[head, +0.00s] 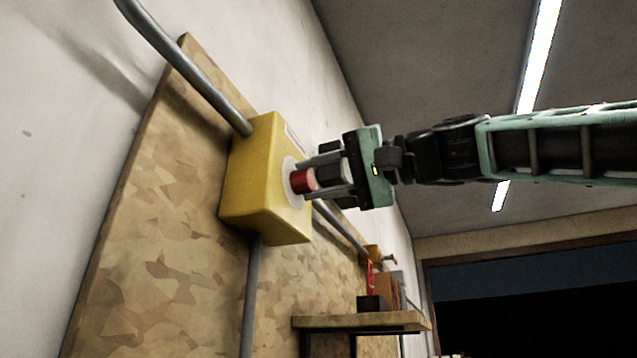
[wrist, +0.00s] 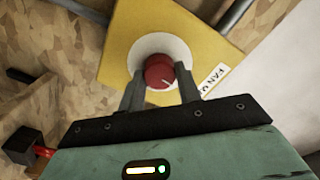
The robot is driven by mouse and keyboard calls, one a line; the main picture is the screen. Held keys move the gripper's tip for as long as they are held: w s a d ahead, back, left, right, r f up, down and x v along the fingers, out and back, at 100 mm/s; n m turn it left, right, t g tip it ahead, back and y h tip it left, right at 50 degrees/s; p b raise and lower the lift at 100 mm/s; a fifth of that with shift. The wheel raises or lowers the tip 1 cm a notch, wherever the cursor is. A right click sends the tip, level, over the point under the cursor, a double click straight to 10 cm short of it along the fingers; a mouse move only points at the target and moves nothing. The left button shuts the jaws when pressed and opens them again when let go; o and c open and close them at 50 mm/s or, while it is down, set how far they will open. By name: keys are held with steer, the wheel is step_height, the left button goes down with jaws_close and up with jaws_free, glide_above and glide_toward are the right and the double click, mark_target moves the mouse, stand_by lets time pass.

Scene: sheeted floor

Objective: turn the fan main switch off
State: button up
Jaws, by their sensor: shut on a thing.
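The fan main switch is a yellow box (head: 262,170) on a wooden board, with a red round knob (head: 302,181) on a pale disc on its face. In the wrist view my gripper (wrist: 160,85) is shut on the red knob. The fingers partly cover the knob's lower sides.
Grey conduits (head: 190,68) run into the box from above and below. A small shelf (head: 362,322) with several items stands out from the wall farther right. In the wrist view a red and black object (wrist: 25,146) is at the lower left.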

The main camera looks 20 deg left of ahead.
steer(key=shift+f+n, duration=0.1)
steer(key=shift+n, duration=0.8)
steer(key=o, duration=1)
steer(key=shift+c, duration=0.2)
steer(key=shift+d+b, duration=0.1)
steer(key=shift+b, duration=0.2)
steer(key=s+d+b, duration=0.1)
steer(key=d+b, duration=0.6)
steer(key=d, duration=1)
steer(key=shift+s, duration=0.15)
